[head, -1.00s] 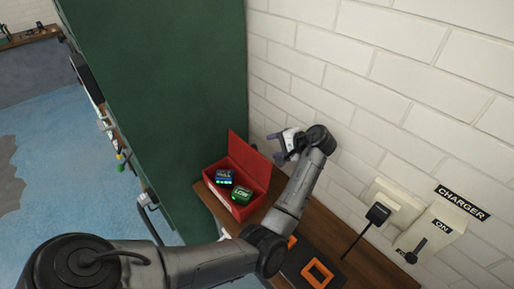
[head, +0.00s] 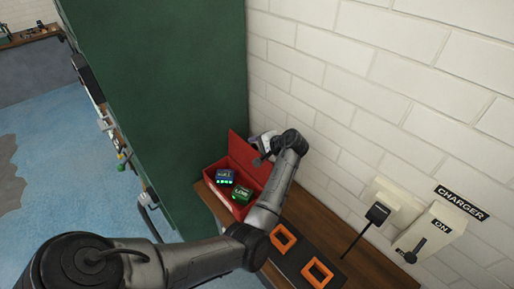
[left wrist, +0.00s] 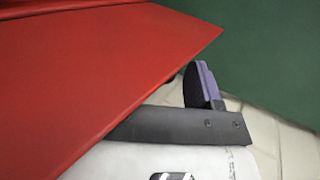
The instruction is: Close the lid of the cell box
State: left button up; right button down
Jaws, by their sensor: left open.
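The red cell box (head: 213,187) stands on the wooden bench beside the green cabinet. Its red lid (head: 240,153) is up, along the wall side. A blue cell (head: 225,176) and a green cell (head: 241,194) lie inside. My left gripper (head: 261,147) is open, close behind the lid on its wall side. In the left wrist view the lid (left wrist: 90,75) fills the left and covers part of the gripper. One finger with a purple pad (left wrist: 205,84) shows past the lid's edge. I cannot tell whether it touches the lid. My right gripper is not in view.
The green cabinet (head: 160,90) rises to the left of the box. The white brick wall (head: 350,80) is close behind the gripper. Orange square frames (head: 283,238) sit on a dark panel on the bench. A charger with a lever (head: 437,235) is on the wall at right.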

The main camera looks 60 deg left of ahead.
pick_arm(q)
jog(key=shift+c, duration=0.4)
grip_shut()
